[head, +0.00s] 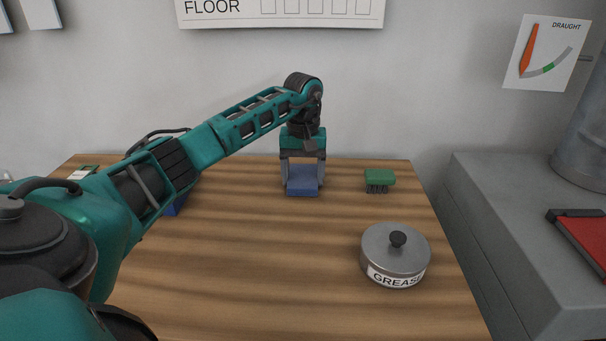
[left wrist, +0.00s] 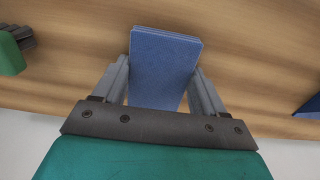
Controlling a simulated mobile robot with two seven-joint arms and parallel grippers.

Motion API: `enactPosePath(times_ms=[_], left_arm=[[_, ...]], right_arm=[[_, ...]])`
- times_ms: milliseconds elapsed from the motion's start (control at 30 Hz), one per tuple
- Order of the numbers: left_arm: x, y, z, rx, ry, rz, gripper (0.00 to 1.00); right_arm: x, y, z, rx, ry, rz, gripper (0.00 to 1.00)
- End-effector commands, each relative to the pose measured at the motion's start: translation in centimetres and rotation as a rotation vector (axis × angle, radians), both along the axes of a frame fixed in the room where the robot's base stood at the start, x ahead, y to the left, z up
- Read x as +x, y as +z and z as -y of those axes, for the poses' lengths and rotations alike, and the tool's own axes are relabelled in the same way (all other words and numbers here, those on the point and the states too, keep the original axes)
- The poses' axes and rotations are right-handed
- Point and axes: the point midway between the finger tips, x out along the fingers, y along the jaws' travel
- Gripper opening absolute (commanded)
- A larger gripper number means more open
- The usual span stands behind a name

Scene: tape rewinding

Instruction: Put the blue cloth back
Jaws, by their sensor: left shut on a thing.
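The blue cloth (head: 302,181) is a folded, layered pad near the back edge of the wooden table in the head view. My left gripper (head: 303,179) points down and is shut on it, one finger on each side. In the left wrist view the cloth (left wrist: 163,62) sits between the two grey fingers of the gripper (left wrist: 164,80). I cannot tell whether the cloth touches the table. My right gripper does not show.
A green brush (head: 380,179) stands right of the cloth. A lidded grease tin (head: 395,255) is nearer, at right. A blue thing (head: 175,205) is partly hidden behind my left arm. The table's (head: 270,270) middle is clear. A grey cabinet (head: 500,210) stands at right.

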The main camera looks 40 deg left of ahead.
Motion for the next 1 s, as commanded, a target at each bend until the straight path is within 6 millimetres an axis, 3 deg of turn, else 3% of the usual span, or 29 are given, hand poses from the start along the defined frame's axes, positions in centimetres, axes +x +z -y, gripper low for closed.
enactPosePath(times_ms=[267,300,533,833,1000], left_arm=[[0.0,-0.2,0.0,0.001,0.0,0.001,0.47],[0.0,-0.2,0.0,0.0,0.0,0.001,0.73],[0.0,-0.2,0.0,0.0,0.0,0.001,0.95],[0.0,0.2,0.0,0.0,0.0,0.001,0.97],[0.1,2.4,-0.1,0.0,0.0,0.005,0.97]], right_arm=[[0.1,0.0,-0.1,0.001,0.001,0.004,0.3],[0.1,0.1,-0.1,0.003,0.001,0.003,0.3],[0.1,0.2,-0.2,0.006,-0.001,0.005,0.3],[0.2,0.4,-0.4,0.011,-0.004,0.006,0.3],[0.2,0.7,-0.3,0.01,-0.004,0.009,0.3]])
